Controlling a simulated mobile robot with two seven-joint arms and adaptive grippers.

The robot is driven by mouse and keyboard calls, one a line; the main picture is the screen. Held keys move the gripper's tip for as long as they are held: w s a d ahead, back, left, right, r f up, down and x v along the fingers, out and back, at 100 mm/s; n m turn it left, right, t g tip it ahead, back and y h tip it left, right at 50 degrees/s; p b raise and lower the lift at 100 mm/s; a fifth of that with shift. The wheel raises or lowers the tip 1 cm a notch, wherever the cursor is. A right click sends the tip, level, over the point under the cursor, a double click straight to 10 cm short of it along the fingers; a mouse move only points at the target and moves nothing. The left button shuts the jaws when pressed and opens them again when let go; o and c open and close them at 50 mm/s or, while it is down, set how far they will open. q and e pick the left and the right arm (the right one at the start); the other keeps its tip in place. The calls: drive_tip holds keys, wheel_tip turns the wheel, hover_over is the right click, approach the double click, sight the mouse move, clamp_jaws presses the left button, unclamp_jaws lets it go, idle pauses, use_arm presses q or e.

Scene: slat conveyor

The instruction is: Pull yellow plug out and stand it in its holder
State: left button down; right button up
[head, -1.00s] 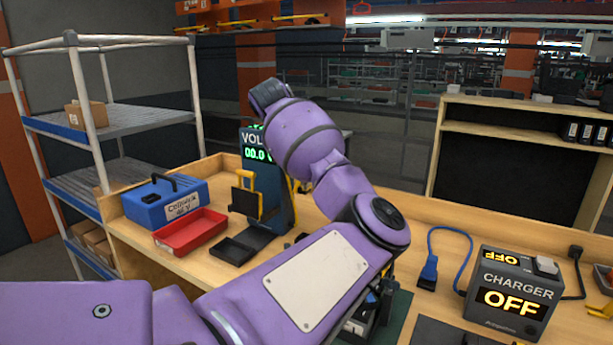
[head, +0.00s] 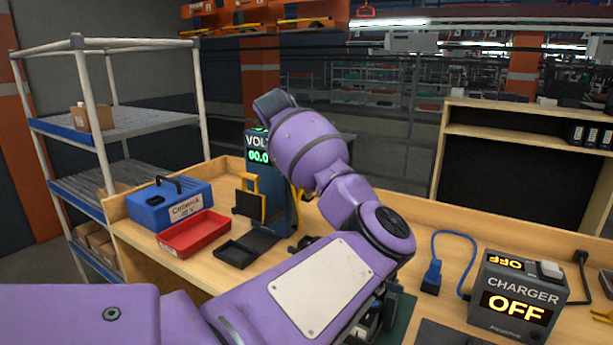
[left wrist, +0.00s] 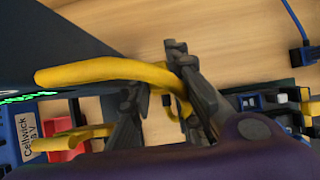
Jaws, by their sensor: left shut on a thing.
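In the left wrist view, my left gripper (left wrist: 158,88) is shut on the yellow plug, whose body is mostly hidden between the dark fingers. A thick yellow cable (left wrist: 85,73) curves from the fingers to the left. Small yellow parts (left wrist: 182,107) show just below them. In the head view my purple arm hides this gripper and most of the plug; a bit of yellow (head: 306,195) shows beside the arm. The dark meter stand (head: 257,150) with a green display stands behind my wrist. A yellow bracket with a black plate (head: 249,205) is on its left side. My right gripper is not in view.
A blue box (head: 160,205), a red tray (head: 194,236) and a small black tray (head: 236,253) sit left on the wooden bench. A charger (head: 513,290) reading OFF and a blue plug (head: 432,278) are right. My arm crosses the middle of the bench.

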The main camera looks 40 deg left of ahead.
use_arm(q)
drive_tip(key=shift+f+b, duration=1.7)
drive_tip(key=shift+f, duration=4.4)
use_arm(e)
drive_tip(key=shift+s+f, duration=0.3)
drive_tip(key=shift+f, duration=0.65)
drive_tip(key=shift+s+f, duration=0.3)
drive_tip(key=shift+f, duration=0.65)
use_arm(q)
drive_tip(key=shift+f+b, duration=0.45)
drive_tip(key=shift+f, duration=0.75)
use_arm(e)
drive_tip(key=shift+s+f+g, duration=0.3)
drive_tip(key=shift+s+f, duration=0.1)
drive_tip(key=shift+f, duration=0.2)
use_arm(q)
drive_tip(key=c, duration=1.5)
unclamp_jaws()
drive_tip(key=shift+r, duration=0.1)
drive_tip(key=shift+c, duration=0.2)
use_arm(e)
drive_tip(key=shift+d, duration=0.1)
use_arm(q)
drive_tip(key=v, duration=1.2)
